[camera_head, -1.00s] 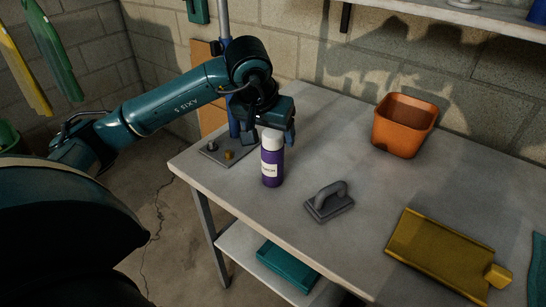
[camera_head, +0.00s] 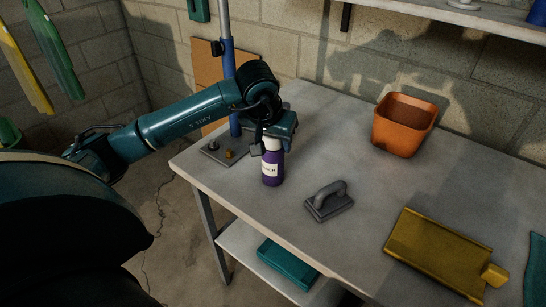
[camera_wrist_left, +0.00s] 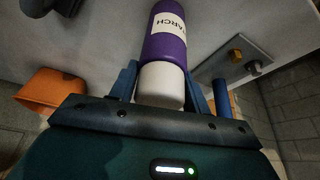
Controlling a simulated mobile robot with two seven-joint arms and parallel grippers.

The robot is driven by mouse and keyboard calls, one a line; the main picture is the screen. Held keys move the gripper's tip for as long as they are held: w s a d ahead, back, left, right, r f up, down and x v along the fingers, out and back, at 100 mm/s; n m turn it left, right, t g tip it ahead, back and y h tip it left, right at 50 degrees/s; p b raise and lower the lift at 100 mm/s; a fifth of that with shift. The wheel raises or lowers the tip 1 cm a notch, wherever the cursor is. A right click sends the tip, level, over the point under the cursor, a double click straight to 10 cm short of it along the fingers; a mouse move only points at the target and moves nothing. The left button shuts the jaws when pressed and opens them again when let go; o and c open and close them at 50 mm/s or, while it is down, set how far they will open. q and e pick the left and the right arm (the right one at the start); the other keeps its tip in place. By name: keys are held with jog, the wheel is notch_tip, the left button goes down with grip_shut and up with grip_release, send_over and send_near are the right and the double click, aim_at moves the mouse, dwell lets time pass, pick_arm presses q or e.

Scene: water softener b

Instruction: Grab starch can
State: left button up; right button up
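The starch can (camera_head: 272,168) is a purple bottle with a white cap and a white label, upright near the left edge of the grey table (camera_head: 320,150). My left gripper (camera_head: 273,145) is lowered over its top from above, with one finger on each side of the white cap. In the left wrist view the can (camera_wrist_left: 165,45) shows between the two fingers of the gripper (camera_wrist_left: 160,85). The fingers look spread around the cap; firm contact is not clear. My right gripper is not in view.
A metal plate with a blue post (camera_head: 234,125) stands just left and behind the can. A grey float (camera_head: 329,201) lies to its right front. An orange pot (camera_head: 402,137) is at the back right, a yellow dustpan (camera_head: 440,250) at the front right.

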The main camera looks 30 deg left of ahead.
pick_arm(q)
jog(key=c, duration=0.6)
jog(key=shift+r, duration=0.1)
